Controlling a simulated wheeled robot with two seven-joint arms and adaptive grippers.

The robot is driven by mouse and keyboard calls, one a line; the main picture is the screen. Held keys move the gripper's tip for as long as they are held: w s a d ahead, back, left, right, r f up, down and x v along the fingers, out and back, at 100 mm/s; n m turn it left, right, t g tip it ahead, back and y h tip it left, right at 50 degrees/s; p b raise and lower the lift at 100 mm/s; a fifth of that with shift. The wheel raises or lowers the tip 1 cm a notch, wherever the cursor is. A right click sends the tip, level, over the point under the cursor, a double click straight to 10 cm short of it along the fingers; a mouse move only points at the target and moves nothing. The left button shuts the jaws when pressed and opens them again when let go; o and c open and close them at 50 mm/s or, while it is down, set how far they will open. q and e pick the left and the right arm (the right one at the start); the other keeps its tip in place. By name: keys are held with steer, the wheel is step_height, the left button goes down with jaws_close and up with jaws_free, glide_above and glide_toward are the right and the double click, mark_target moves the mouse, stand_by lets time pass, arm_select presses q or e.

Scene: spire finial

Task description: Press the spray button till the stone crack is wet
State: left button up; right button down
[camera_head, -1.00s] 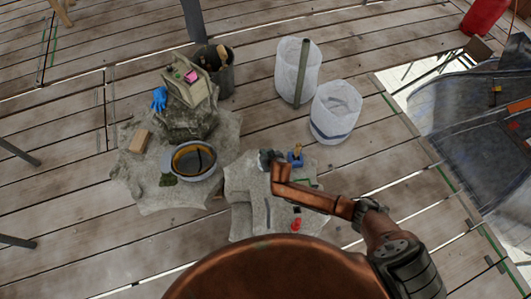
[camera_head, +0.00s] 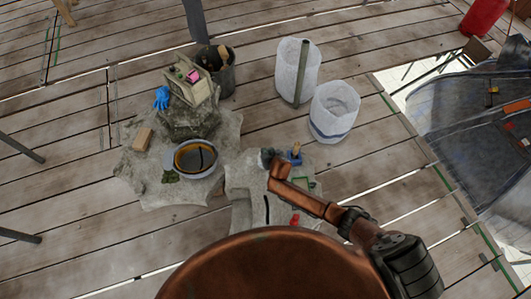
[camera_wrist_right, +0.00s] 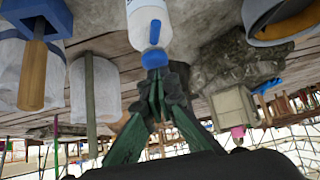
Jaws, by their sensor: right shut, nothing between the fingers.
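A white spray bottle (camera_wrist_right: 149,16) with a blue mark and a blue button (camera_wrist_right: 154,58) shows at the top middle of the right wrist view. My right gripper (camera_wrist_right: 158,92) is shut and empty, its fingertips at the blue button; whether they press it I cannot tell. In the head view my right gripper (camera_head: 268,158) is over the back edge of a pale stone slab (camera_head: 240,184), and the bottle is mostly hidden there. A dark line (camera_head: 267,210) on the slab may be the crack; I cannot tell if it is wet. My left gripper is not in view.
Left of the slab are a grey basin (camera_head: 195,172), a brick (camera_head: 142,139) and rough stone with a blue glove (camera_head: 162,98). Two white bags (camera_head: 335,118) and a dark bucket (camera_head: 229,80) stand behind. A red item (camera_head: 295,219) lies near my arm.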

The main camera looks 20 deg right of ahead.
step_height(320, 180, up, 3)
steer(key=shift+w+f+p, duration=0.1)
steer(key=shift+f+p, duration=0.05)
steer(key=shift+p, duration=0.45)
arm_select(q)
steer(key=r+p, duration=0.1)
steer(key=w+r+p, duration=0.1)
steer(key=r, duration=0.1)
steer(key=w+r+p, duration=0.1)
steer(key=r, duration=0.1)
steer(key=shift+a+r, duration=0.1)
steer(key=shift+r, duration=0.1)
arm_select(e)
steer(key=v, duration=0.9)
steer(key=shift+s, duration=0.3)
steer(key=shift+a, duration=0.1)
